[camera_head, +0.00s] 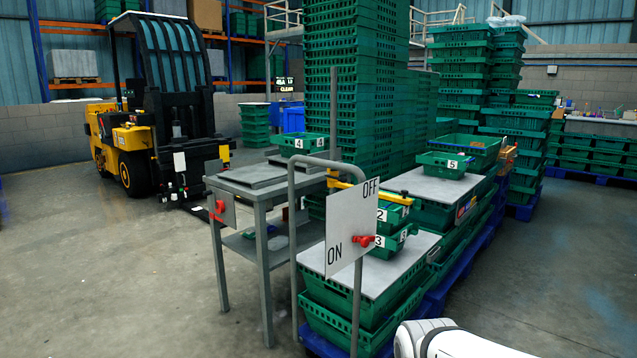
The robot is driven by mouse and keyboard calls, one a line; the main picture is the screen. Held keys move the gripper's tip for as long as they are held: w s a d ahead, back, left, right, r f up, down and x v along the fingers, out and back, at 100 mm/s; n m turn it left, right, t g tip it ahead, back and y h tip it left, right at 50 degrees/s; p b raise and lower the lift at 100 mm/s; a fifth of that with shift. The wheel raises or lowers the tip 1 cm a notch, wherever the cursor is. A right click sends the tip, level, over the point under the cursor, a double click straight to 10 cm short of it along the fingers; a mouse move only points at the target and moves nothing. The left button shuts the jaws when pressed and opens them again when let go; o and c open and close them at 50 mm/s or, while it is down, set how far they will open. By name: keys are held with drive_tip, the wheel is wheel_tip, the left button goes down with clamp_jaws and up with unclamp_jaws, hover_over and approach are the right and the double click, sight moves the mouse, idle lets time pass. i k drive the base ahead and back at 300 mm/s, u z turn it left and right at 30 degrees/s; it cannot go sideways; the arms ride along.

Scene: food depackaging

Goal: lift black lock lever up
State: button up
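I cannot make out a black lock lever in this view. A grey metal table (262,196) with dark flat plates (250,176) on top stands left of centre. A grey panel marked ON and OFF (343,222) stands on a grey tube frame in front of it, with a red switch handle (363,241) near the ON side. A second red handle (220,206) sits on a small plate at the table's left end. My gripper is not in view; only a white part of my arm shows at the bottom right.
Green crates with grey lids (352,272) stand on a blue pallet (428,308) at the right of the panel. Small numbered green crates (448,164) sit on top. Tall green crate stacks (355,95) and a yellow forklift (135,140) stand behind. Floor at the left is clear.

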sight(342, 179)
drive_tip(key=z, duration=0.25)
drive_tip(key=i, duration=1.25)
drive_tip(key=u, duration=0.25)
